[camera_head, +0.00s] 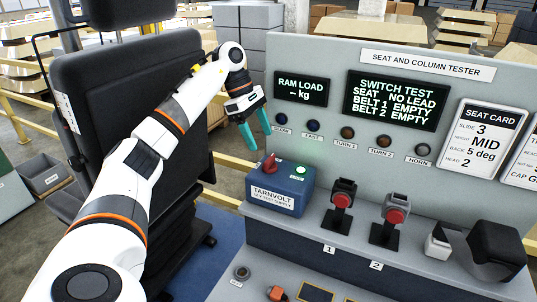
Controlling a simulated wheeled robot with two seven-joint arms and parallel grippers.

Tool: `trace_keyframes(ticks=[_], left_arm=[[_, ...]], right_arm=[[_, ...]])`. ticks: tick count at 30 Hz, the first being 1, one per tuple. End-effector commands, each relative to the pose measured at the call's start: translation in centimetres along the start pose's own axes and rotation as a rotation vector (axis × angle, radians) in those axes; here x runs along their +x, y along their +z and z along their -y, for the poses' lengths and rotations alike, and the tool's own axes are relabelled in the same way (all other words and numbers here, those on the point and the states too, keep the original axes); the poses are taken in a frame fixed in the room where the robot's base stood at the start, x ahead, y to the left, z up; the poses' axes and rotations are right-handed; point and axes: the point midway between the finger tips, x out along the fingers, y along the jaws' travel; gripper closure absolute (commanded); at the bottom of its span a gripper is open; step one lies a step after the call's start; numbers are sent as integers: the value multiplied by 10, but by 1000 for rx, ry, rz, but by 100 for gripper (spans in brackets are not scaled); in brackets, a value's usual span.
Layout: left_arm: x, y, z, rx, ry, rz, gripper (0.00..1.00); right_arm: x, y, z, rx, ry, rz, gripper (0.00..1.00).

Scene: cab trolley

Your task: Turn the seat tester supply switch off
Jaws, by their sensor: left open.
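The seat tester supply is a blue box (281,185) labelled TARNVOLT, standing on the tester's ledge. Its red switch lever (270,164) stands up on the left of the top face. A green lamp (300,170) on the right of the top face is lit. My left gripper (258,141) has teal fingers, is open and empty, and hangs above and a little left of the red lever, apart from it. My right gripper is not in view.
The tester panel (450,95) rises behind the ledge, with lit displays (396,100) and a row of lamps. Two red-buttoned black buckle stands (341,205) (390,218) are right of the box. A black seat (135,110) stands behind my left arm.

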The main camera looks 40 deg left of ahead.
Motion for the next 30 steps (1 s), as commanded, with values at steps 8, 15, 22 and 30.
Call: trace_keyframes(ticks=[8,15,22,30], left_arm=[[48,0,-1,0,3,1,30],[64,-1,0,1,-1,0,30],[65,0,0,1,-1,0,30],[64,0,0,1,-1,0,71]], right_arm=[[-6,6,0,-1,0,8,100],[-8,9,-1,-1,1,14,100],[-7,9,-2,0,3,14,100],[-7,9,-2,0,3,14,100]])
